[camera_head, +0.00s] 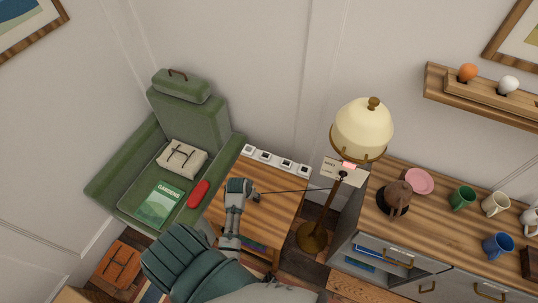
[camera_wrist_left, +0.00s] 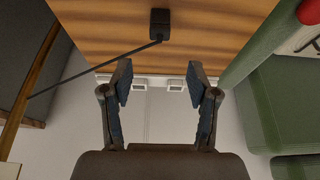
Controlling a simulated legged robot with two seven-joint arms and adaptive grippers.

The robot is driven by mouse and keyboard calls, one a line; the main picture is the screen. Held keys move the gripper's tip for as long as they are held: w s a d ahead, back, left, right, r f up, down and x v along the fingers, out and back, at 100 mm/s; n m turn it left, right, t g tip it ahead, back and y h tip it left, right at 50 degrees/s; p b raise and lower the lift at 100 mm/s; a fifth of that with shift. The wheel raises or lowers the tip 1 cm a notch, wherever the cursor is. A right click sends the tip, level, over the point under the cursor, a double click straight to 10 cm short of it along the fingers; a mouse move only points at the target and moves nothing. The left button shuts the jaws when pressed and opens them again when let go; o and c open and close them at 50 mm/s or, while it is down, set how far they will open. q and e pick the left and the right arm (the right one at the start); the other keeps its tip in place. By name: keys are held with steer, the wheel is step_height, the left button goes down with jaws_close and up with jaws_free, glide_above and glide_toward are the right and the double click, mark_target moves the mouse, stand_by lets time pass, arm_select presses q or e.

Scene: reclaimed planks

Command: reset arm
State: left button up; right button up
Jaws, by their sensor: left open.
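My left gripper (camera_head: 238,188) is over the small wooden table (camera_head: 272,214) beside the green armchair. In the left wrist view its two fingers (camera_wrist_left: 159,82) are spread apart with nothing between them. A black plug (camera_wrist_left: 160,24) with a dark cord lies on the table top, clear of the fingers; in the head view it shows just right of the gripper (camera_head: 256,196). A row of white sockets (camera_head: 276,161) runs along the table's back edge; part of it shows between and behind the fingers in the wrist view (camera_wrist_left: 174,84). My right gripper is not in view.
A floor lamp (camera_head: 362,133) stands right of the table, and the cord stretches toward it. The green armchair (camera_head: 190,125) holds a cushion (camera_head: 182,158), a book (camera_head: 158,203) and a red object (camera_head: 199,193). A cabinet (camera_head: 440,235) with mugs stands at right.

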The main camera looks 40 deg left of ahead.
arm_select(q)
steer(key=s+d+r+m+h, duration=0.1)
steer(key=s+d+r+m, duration=0.1)
steer(key=s+d+r, duration=0.5)
steer(key=s+d+r+m, duration=0.3)
steer(key=s+d, duration=0.5)
steer(key=d, duration=0.4)
step_height(320, 180, down, 27)
steer(key=s+g, duration=0.2)
steer(key=s, duration=0.1)
steer(key=s+a+f+g, duration=0.1)
steer(key=s+a+f, duration=0.2)
steer(key=s+f, duration=1.3)
steer(key=shift+s+b, duration=0.35)
steer(key=shift+s, duration=0.15)
